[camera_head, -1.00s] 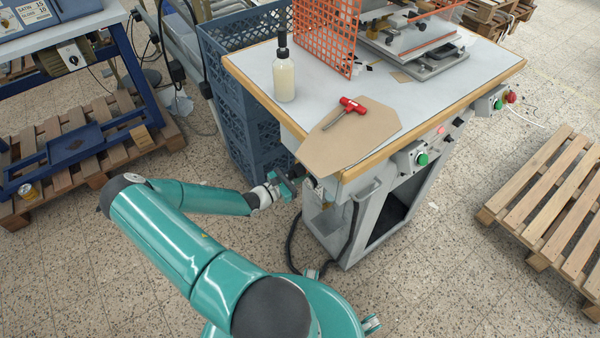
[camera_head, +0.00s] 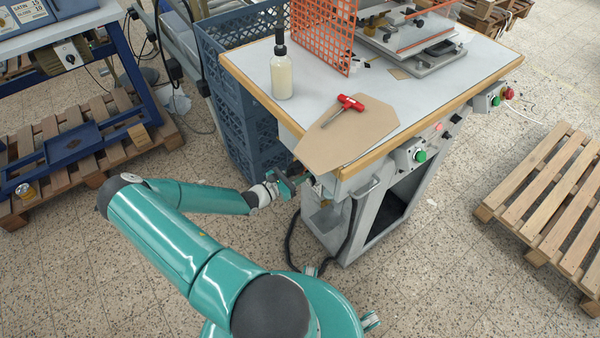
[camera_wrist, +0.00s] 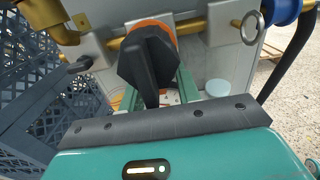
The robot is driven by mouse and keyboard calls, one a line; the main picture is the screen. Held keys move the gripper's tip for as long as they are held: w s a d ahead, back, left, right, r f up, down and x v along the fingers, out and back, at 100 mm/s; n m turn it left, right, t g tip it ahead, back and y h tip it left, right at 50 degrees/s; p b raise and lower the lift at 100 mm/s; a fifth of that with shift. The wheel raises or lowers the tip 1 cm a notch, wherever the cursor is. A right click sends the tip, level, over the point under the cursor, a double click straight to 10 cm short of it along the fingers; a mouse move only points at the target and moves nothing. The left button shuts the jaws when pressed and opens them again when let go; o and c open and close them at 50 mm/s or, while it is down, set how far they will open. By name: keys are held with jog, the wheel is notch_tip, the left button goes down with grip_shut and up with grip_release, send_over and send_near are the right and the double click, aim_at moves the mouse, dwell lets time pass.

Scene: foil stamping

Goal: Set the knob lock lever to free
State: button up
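A black faceted knob (camera_wrist: 148,62) with a long raised bar stands in front of an orange ring (camera_wrist: 150,27) in the wrist view. My gripper (camera_wrist: 158,88) reaches towards it with its green fingers apart, one on each side of the bar. I see a gap beside the bar and cannot tell whether a finger touches the knob. In the head view my gripper (camera_head: 292,182) is at the near left corner of the machine table (camera_head: 240,85), below its top. The knob is too small to make out there, and I cannot identify a separate lock lever.
A blue crate stack (camera_head: 225,110) stands close to the left of my gripper; its lattice also fills the left of the wrist view (camera_wrist: 75,115). A metal ring (camera_wrist: 252,27) and a black hose (camera_wrist: 290,55) are at right. A red-handled tool (camera_head: 350,103) lies on the table.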

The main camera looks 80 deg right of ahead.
jog(key=v, duration=1.4)
jog(key=shift+d, duration=0.1)
